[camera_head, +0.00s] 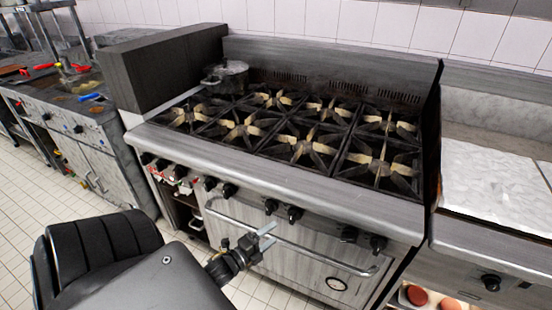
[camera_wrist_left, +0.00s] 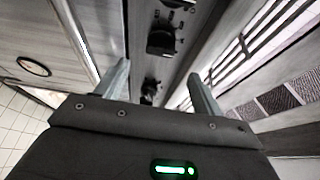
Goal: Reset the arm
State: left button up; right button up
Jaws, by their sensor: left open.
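My left arm comes in from the lower left in the head view. My left gripper (camera_head: 268,236) is open and empty, with its two grey fingers apart, in front of the stove's oven door (camera_head: 300,262). In the left wrist view the two fingers of the gripper (camera_wrist_left: 158,76) stand apart with nothing between them. Black stove knobs (camera_wrist_left: 163,40) show beyond them. My right gripper is not in view.
A gas stove (camera_head: 285,165) with several burners fills the middle, with a pot (camera_head: 226,76) at its back left. A long oven handle (camera_head: 295,243) runs behind the gripper. A flat griddle (camera_head: 492,186) is at right. Tiled floor (camera_head: 75,185) is clear at left.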

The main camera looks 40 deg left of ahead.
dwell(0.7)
pick_arm(q)
jog(key=s+a+f+n+g+y, duration=0.1)
jog(key=s+a+f+n+g, duration=0.2)
jog(key=f, duration=0.6)
jog(key=s+a+f+n+g+y, duration=0.1)
jog(key=s+f+n+g, duration=0.25)
jog(key=f, duration=0.45)
jog(key=s+d+f+n+g, duration=0.1)
jog(key=s+f+n+g, duration=0.45)
jog(key=s+f, duration=0.9)
jog(key=s+d+f+n+g, duration=0.2)
jog(key=s+d+f, duration=0.3)
jog(key=s+d, duration=0.2)
jog(key=s+d+f+n+g+h, duration=0.1)
jog(key=s+d+f+n+g, duration=0.1)
jog(key=s+d+f, duration=0.3)
jog(key=s+d+g, duration=0.1)
jog(key=s+d, duration=0.1)
jog(key=d, duration=0.1)
jog(key=shift+d, duration=0.3)
jog(key=shift+w+f, duration=0.1)
